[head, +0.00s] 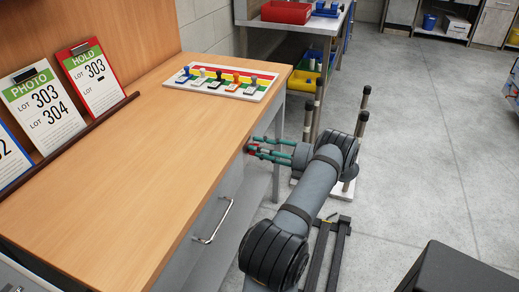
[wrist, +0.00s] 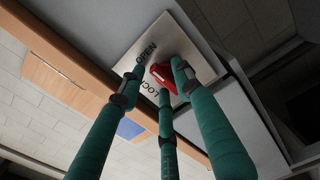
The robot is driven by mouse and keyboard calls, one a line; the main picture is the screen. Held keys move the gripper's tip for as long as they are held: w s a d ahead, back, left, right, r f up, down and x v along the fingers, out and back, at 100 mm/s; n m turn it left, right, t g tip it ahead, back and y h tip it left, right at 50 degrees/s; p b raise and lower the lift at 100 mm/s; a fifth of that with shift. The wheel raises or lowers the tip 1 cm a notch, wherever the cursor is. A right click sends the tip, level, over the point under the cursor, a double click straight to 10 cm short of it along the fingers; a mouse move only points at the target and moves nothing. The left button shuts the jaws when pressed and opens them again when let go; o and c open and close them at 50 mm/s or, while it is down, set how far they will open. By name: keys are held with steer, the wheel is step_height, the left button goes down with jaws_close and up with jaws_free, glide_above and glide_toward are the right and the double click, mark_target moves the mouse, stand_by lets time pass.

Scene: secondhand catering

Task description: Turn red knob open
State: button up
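The red knob (wrist: 159,72) sits on a pale square plate (wrist: 193,40) marked OPEN and LOCK, in the upper middle of the wrist view. The plate is on a grey panel under the wooden counter. My gripper (wrist: 158,82) has three green fingers, spread apart around the knob. The left fingertip shows a gap to the knob. The right and lower fingertips overlap it, so contact there is unclear. Part of the knob is hidden behind them. In the head view my gripper (head: 258,150) reaches the counter's front right end, where the knob is barely visible.
The wooden counter (head: 130,190) carries a rack of stamps (head: 225,82) and lot signs (head: 45,105). A drawer handle (head: 214,222) sticks out of its front. A metal table with a red bin (head: 287,12) stands behind. The floor to the right is mostly open.

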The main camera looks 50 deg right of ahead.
steer(key=v, duration=1.2)
steer(key=x, duration=1.2)
steer(key=shift+n, duration=0.3)
